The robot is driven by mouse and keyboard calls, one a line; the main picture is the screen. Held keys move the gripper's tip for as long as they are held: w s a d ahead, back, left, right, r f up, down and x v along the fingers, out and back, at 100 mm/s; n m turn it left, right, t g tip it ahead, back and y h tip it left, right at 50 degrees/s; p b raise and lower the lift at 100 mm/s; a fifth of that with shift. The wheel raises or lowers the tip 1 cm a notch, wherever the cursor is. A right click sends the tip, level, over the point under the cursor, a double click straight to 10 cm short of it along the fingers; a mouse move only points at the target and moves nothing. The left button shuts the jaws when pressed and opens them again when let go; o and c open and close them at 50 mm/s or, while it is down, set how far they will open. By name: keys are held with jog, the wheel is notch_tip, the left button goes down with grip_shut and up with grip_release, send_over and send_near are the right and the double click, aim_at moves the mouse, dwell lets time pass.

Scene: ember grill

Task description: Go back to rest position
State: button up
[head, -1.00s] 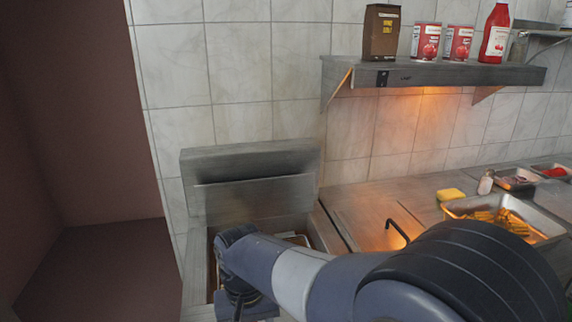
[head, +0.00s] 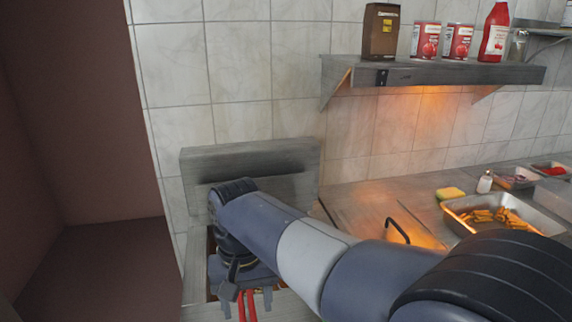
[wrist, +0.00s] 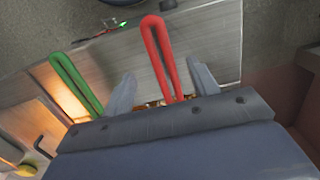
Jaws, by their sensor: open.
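My gripper (head: 247,300) points down over the front of the steel fryer unit (head: 250,158) in the head view. Its two grey fingers are spread apart. A red loop handle (head: 247,309) shows between and below them. In the wrist view my gripper (wrist: 162,88) is open, with the red loop handle (wrist: 162,55) between the fingers and no finger clearly touching it. A green loop handle (wrist: 76,80) lies to the left, outside the fingers. My arm hides most of the fryer's well, and the lower ends of both handles are hidden in the wrist view.
A steel counter runs right from the fryer, with a bent black handle (head: 398,231), a tray of fries (head: 548,224), a yellow sponge (head: 450,193) and a shaker (head: 485,182). A wall shelf (head: 440,74) holds a brown box, red cans and a red bottle.

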jog(key=f, duration=0.9)
jog(key=shift+s+b, duration=0.2)
jog(key=shift+b, duration=0.1)
notch_tip(320, 180, up, 24)
jog(key=p, duration=1.8)
jog(key=shift+r+p, duration=0.25)
jog(key=shift+p, duration=0.15)
jog(key=shift+d, duration=0.1)
